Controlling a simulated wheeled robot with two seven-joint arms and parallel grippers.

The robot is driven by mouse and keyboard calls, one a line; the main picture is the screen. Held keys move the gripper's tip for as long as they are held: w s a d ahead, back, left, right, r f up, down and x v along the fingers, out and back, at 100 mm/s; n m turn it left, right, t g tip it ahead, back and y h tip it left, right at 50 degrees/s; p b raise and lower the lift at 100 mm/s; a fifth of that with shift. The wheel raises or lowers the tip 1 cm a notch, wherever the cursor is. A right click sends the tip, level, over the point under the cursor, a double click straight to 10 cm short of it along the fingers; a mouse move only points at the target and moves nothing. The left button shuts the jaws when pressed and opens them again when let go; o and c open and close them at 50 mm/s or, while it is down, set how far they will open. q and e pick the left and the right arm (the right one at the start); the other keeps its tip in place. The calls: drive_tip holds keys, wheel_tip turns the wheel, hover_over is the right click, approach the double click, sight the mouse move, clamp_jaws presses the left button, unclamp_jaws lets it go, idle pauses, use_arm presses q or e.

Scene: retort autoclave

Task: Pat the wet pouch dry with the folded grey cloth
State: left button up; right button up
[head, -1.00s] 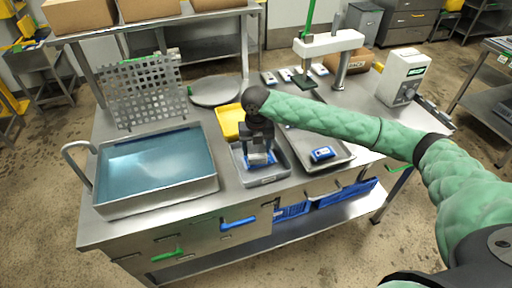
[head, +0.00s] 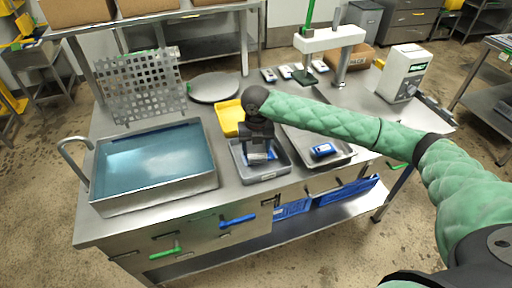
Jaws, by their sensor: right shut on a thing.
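My right gripper (head: 258,153) points down into a small grey tray (head: 282,172) at the middle of the steel table. It is shut on a small light grey piece, which looks like the folded cloth (head: 257,158). A blue pouch (head: 272,154) shows in part beside the fingers in this tray, mostly hidden by the gripper and cloth. I cannot tell whether the cloth touches it. Another blue and white pouch (head: 323,150) lies in a shallow metal tray (head: 343,160) to the right. My left gripper is not in view.
A large steel tub of water (head: 155,160) stands at the left, with a perforated plate (head: 142,85) behind it. A yellow tray (head: 229,118), a round plate (head: 214,88) and a white-topped press (head: 330,40) stand farther back. A white box device (head: 403,72) is at the right.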

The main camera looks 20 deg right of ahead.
drive_tip(key=shift+f, duration=0.45)
idle(1.0)
idle(0.7)
drive_tip(key=shift+f, duration=0.1)
idle(0.8)
drive_tip(key=shift+s+p, duration=0.1)
drive_tip(key=shift+p, duration=0.2)
drive_tip(key=shift+f, duration=0.1)
idle(0.6)
